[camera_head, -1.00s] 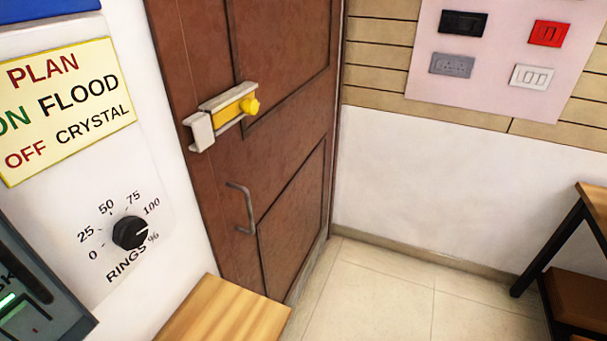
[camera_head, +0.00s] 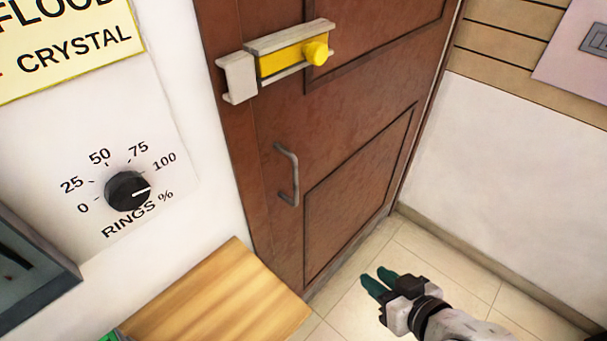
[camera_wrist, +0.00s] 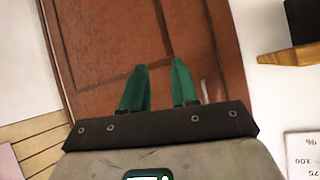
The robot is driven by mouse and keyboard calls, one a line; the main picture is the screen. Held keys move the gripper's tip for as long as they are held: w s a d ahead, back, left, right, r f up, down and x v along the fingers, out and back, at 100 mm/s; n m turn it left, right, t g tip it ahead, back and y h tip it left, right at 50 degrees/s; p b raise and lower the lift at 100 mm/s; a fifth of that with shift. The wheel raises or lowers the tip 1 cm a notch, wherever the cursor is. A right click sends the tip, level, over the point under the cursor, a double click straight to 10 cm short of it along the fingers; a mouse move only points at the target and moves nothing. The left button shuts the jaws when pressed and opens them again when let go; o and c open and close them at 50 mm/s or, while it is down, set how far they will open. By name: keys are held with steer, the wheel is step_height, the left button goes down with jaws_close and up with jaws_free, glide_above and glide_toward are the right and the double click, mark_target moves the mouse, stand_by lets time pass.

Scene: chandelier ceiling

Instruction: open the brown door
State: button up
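The brown door (camera_head: 345,165) stands shut in the head view. It carries a bent grey handle (camera_head: 289,175) near its left side. Above the handle is a yellow sliding bolt (camera_head: 285,60) with a round yellow knob (camera_head: 317,52), set in grey rails. Its left end meets a grey bracket (camera_head: 238,79); I cannot tell whether it enters it. My gripper (camera_head: 379,278), with teal fingers, is low in front of the door, right of and below the handle, apart from both. In the wrist view my gripper (camera_wrist: 158,66) is open and empty, facing the door (camera_wrist: 145,30); the handle (camera_wrist: 206,90) is partly hidden.
A wooden ledge (camera_head: 220,305) juts out at the lower left, close to the door's foot. A black dial (camera_head: 128,190) and a sign (camera_head: 65,45) are on the left wall. Tiled floor (camera_head: 445,265) is free at the right. The right wall carries a switch panel (camera_head: 580,55).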

mark_target(296, 177)
steer(key=w+a+r+n+t+y+b, duration=0.2)
steer(key=w+a+r+n+t+y, duration=0.3)
steer(key=a+r, duration=0.65)
steer(key=w+a, duration=0.1)
steer(key=w, duration=0.2)
steer(key=w+a+m+p, duration=0.1)
steer(key=w+a, duration=0.1)
steer(key=w, duration=0.1)
steer(key=w+a+m+p, duration=0.1)
steer(key=w+a, duration=0.1)
steer(key=w, duration=0.1)
steer(key=shift+a+r+g+y, duration=0.25)
steer(key=shift+r+g+y, duration=0.15)
steer(key=shift+c, duration=0.2)
jaws_close()
